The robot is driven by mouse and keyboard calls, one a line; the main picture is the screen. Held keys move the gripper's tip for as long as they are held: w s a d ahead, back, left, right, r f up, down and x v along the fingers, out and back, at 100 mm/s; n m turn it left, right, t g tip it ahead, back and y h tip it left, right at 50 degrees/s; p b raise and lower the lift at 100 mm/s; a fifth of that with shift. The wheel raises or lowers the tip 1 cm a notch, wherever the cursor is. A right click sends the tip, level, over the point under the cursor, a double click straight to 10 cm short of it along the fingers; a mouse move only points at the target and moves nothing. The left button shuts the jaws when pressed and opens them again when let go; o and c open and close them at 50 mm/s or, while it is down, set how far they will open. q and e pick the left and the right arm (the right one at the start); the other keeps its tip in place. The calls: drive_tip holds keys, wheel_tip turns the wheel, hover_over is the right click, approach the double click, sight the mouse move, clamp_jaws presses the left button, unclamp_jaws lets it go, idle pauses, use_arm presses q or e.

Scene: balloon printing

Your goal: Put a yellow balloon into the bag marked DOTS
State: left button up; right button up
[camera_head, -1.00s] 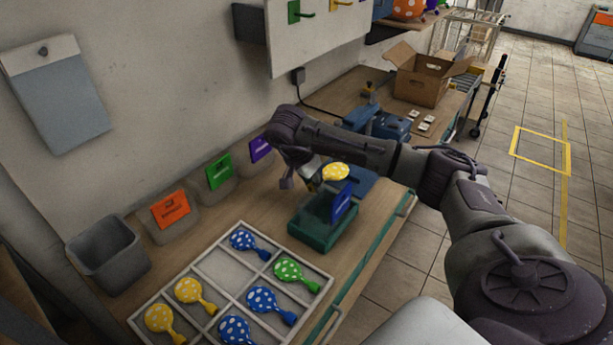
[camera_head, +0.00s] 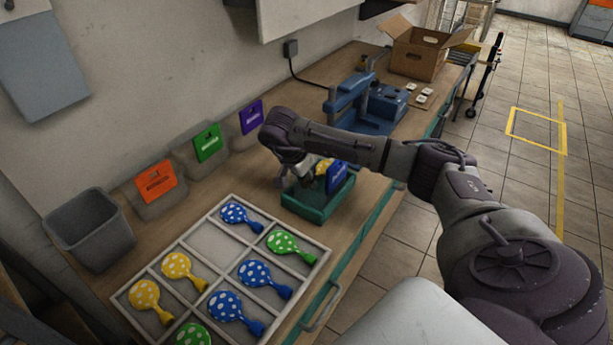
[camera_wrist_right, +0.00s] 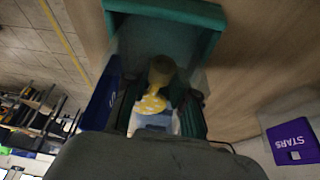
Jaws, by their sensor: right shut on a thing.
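My right gripper (camera_head: 308,178) is shut on a yellow balloon with white dots (camera_head: 324,166). It holds the balloon low over the teal open tray (camera_head: 318,215), beside the blue sign (camera_head: 340,178) on that tray. In the right wrist view the balloon (camera_wrist_right: 152,104) shows between the fingers, with the tray (camera_wrist_right: 190,18) around it; contact with its floor cannot be told. The blue sign's lettering is too small to read, and I cannot make out which container is marked DOTS. Other yellow dotted balloons (camera_head: 143,295) lie in the white divided tray (camera_head: 327,258). My left gripper is out of view.
Grey bins with orange (camera_head: 156,181), green (camera_head: 208,143) and purple (camera_head: 251,116) labels line the wall; the purple one reads STARS in the right wrist view (camera_wrist_right: 291,140). A plain grey bin (camera_head: 90,228), a blue machine (camera_head: 365,105) and a cardboard box (camera_head: 415,55) stand nearby.

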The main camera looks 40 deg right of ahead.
drive_tip(key=o, duration=0.8)
wheel_tip(320, 180, up, 13)
drive_tip(key=p, duration=0.8)
drive_tip(key=shift+p, duration=0.35)
drive_tip(key=shift+f, duration=0.1)
